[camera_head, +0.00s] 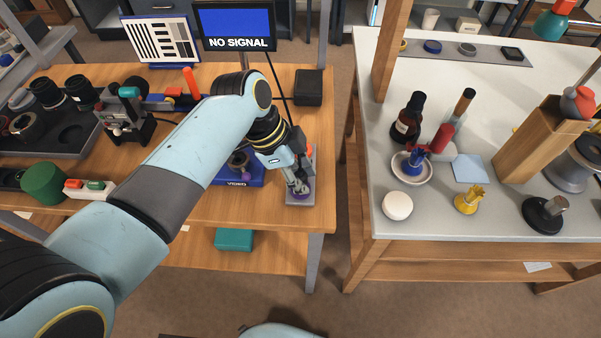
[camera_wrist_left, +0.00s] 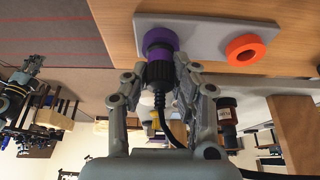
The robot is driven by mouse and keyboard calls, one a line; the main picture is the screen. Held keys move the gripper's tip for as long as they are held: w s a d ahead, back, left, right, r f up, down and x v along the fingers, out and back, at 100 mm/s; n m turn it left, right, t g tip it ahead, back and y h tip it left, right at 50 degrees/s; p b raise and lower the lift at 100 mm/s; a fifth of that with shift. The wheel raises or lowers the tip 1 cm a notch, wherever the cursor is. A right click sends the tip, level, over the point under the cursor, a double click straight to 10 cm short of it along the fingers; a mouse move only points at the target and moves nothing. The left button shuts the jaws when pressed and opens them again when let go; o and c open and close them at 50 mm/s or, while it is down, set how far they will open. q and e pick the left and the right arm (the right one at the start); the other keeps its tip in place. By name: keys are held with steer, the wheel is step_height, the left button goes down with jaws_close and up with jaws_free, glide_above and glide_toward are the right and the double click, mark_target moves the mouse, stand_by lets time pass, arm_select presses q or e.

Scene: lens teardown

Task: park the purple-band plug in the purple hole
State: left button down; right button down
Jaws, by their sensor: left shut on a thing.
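My left gripper (camera_head: 297,186) reaches down at the right front edge of the wooden bench. In the left wrist view the left gripper (camera_wrist_left: 161,76) is shut around a black plug (camera_wrist_left: 159,65) with a cable trailing from it. Purple (camera_wrist_left: 160,40) shows at the plug's far end, against the grey plate (camera_wrist_left: 201,35). I cannot tell whether this purple is the plug's band, the hole's rim or both, nor how deep the plug sits. An orange ring (camera_wrist_left: 246,50) is beside it on the plate. In the head view the grey plate (camera_head: 300,200) is mostly covered by the gripper.
A blue VIDEO box (camera_head: 237,182) is just left of the gripper. A black box (camera_head: 308,88) and the NO SIGNAL monitor (camera_head: 236,27) stand behind. A floor gap separates the bench from the white-topped table (camera_head: 430,222), which holds bottles and small parts.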

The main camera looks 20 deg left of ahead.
arm_select(q)
steer(key=c, duration=1)
jaws_free()
steer(key=shift+r, duration=0.1)
steer(key=v, duration=1.1)
steer(key=shift+s+a+r, duration=0.1)
steer(key=shift+a+r, duration=0.15)
steer(key=shift+r, duration=0.1)
